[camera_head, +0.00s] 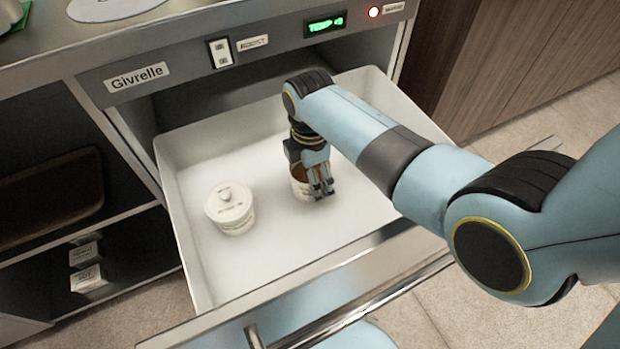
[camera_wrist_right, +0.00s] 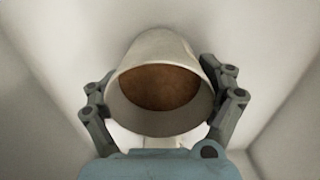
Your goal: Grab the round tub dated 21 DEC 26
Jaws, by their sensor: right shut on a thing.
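A white round tub (camera_head: 300,187), open at the top, stands in the open white drawer under my right gripper (camera_head: 320,193). In the right wrist view, the same tub (camera_wrist_right: 160,120) shows brown contents inside. The fingers of my right gripper (camera_wrist_right: 163,108) are shut on its two sides. A second round tub (camera_head: 230,212), white with a knobbed lid, stands in the drawer to the left, apart from the gripper. Print on both tubs is too small to read, so I cannot tell which is dated 21 DEC 26. My left gripper is not in view.
The drawer (camera_head: 180,215) is pulled out of a metal unit labelled Givrelle (camera_head: 138,77). Its walls surround both tubs, with bare floor around them. A handle bar (camera_head: 370,302) runs along the front. Small boxes (camera_head: 88,278) sit on a shelf at left.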

